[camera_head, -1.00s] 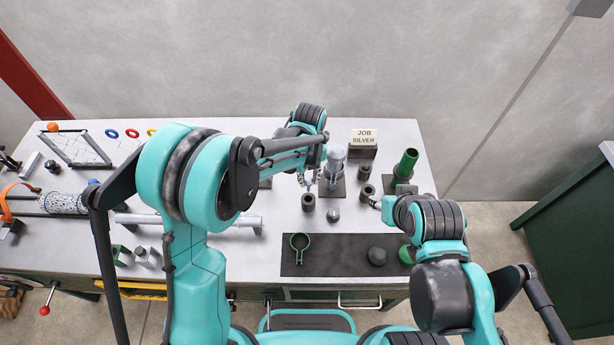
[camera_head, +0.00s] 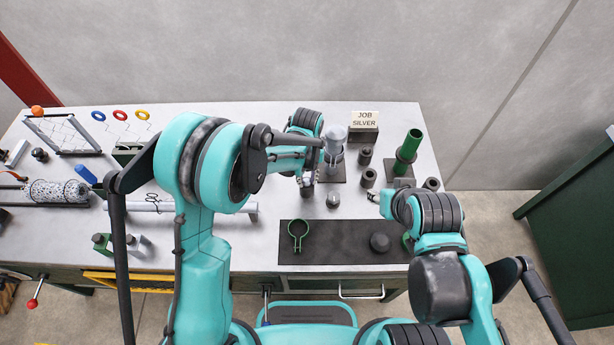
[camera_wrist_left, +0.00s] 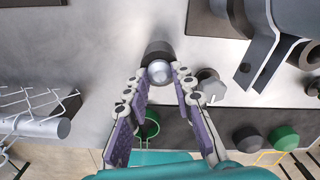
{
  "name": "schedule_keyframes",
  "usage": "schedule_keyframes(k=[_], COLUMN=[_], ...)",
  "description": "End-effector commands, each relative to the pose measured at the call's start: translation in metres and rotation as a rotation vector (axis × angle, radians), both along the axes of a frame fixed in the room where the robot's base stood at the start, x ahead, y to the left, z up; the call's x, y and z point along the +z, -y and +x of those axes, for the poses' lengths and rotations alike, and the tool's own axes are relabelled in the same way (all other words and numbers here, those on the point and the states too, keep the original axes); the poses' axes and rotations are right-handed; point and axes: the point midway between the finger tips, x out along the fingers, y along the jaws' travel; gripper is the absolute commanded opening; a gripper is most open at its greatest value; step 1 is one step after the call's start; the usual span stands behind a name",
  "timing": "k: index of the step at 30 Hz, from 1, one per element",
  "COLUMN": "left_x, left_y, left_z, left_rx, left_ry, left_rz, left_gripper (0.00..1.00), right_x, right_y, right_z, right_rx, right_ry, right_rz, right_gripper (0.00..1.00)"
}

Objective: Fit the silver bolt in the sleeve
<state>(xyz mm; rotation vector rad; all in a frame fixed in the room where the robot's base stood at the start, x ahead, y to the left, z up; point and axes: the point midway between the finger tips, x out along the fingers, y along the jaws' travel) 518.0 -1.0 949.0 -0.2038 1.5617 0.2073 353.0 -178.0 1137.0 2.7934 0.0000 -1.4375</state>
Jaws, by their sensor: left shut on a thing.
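My left gripper (camera_head: 307,179) is shut on the silver bolt, at the top of a dark upright sleeve (camera_head: 307,191). In the left wrist view the bolt's round, shiny end (camera_wrist_left: 160,71) shows between the fingertips (camera_wrist_left: 161,76). The dark sleeve (camera_wrist_left: 157,49) lies right behind it and the bolt end overlaps its rim. I cannot tell how far the bolt is inside, as the fingers and the bolt end hide the opening. My right gripper (camera_head: 375,197) is low over the bench at the right; its jaws are too small to read.
A silver cylinder (camera_head: 335,136) in a dark stand rises just behind the left gripper. A small silver hex piece (camera_wrist_left: 210,87) stands close to the right. More dark sleeves (camera_head: 368,177) and a green cylinder (camera_head: 409,146) are farther right. A dark mat (camera_head: 340,232) lies in front.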

Motion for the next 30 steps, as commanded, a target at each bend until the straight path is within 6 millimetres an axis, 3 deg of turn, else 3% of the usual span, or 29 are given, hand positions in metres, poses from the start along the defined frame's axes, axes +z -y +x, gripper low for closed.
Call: schedule_keyframes(k=[8,9,11,22,26,30], left_x=[-0.001,0.0,0.0,0.004,0.022,0.053], left_y=[0.0,0.0,0.0,0.0,0.0,0.0], left_z=[0.0,0.0,0.0,0.0,0.0,0.0], left_rx=[0.0,0.0,0.0,0.0,0.0,0.0], left_ry=[0.0,0.0,0.0,0.0,0.0,0.0], left_rz=[0.0,0.0,0.0,0.0,0.0,0.0], left_gripper=[0.0,0.35,0.48,0.48,0.48,0.48], right_x=[0.0,0.0,0.0,0.0,0.0,0.0], right_y=[0.0,0.0,0.0,0.0,0.0,0.0], right_z=[0.0,0.0,0.0,0.0,0.0,0.0], right_rx=[0.0,0.0,0.0,0.0,0.0,0.0], right_ry=[0.0,0.0,0.0,0.0,0.0,0.0], right_rz=[0.0,0.0,0.0,0.0,0.0,0.0], right_gripper=[0.4,0.4,0.4,0.4,0.4,0.4])
